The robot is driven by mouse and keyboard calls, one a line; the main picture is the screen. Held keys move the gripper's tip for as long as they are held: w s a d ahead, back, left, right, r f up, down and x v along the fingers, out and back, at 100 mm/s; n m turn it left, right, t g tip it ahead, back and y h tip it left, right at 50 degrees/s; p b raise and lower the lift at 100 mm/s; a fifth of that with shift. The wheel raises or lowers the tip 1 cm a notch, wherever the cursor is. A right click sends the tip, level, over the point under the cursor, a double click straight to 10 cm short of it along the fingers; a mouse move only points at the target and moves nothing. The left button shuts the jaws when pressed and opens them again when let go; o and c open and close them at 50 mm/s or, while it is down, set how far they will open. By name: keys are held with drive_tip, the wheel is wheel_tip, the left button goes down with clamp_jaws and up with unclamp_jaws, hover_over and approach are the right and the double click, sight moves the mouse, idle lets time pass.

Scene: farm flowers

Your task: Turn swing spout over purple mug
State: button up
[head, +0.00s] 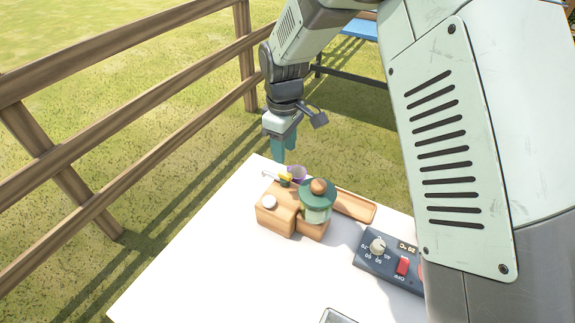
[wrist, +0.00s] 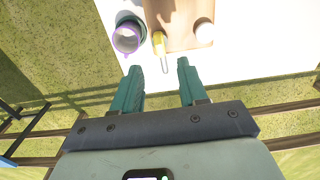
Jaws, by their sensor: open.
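My gripper (head: 285,157) points down above the table's far edge, open and empty. In the wrist view its teal fingertips (wrist: 159,67) are apart, with the loop between them in the picture; contact cannot be told.
A white round knob (head: 269,201) sits on the wooden block. A wooden tray (head: 355,206) lies right of the jar. A dark control box (head: 385,264) with a dial and red switch is nearer. The table's left part (head: 190,270) is clear. A wooden fence (head: 130,75) stands beyond.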

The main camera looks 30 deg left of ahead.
sight(285, 173)
wheel_tip(285, 173, down, 8)
drive_tip(key=shift+r, duration=0.1)
drive_tip(key=shift+c, duration=0.3)
clamp_jaws()
